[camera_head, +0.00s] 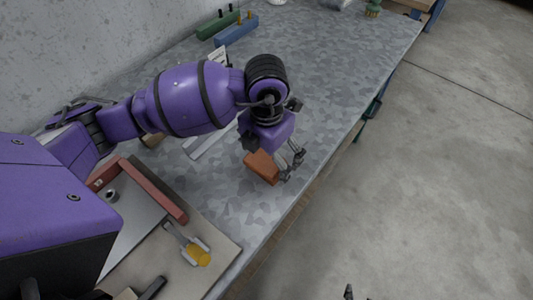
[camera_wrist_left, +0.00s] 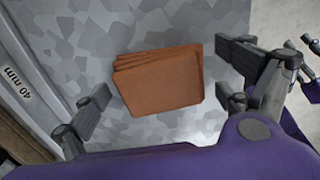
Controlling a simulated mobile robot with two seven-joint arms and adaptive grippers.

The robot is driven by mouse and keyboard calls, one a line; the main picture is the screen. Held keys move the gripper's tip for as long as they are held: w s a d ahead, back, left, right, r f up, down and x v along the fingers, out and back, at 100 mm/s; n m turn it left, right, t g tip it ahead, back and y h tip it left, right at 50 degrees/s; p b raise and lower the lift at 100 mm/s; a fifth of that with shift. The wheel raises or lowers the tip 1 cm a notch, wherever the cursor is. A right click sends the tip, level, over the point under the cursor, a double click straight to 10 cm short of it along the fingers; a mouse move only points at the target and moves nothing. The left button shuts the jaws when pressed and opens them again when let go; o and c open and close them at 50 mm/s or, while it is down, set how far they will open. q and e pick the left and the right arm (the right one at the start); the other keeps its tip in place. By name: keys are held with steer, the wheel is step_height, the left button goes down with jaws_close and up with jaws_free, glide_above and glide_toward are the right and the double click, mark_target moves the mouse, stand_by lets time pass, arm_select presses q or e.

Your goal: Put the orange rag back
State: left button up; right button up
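The orange rag (camera_head: 261,168), a folded brownish-orange stack, lies on the grey mottled bench near its front edge. In the left wrist view the rag (camera_wrist_left: 160,82) sits between the spread fingers of my left gripper (camera_wrist_left: 164,97), with bare bench showing on both sides of it. In the head view my left gripper (camera_head: 273,152) is over the rag, and its fingers partly cover it. The left gripper is open and not closed on the rag. A small dark tip (camera_head: 348,292) at the bottom edge may be part of my right gripper; the rest is out of frame.
A pale bar (camera_head: 208,141) marked "40 mm" in the wrist view lies left of the rag. A red-edged tray (camera_head: 160,190) and a yellow-handled tool (camera_head: 198,256) are at the lower left. Green (camera_head: 217,25) and blue (camera_head: 236,31) peg blocks stand at the back. Bench right of the gripper is clear.

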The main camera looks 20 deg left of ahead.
mark_target(267, 158)
arm_select(q)
steer(key=shift+r, duration=0.15)
step_height(267, 158, up, 12)
steer(key=shift+r+p, duration=0.15)
steer(key=shift+p, duration=0.2)
stand_by(0.6)
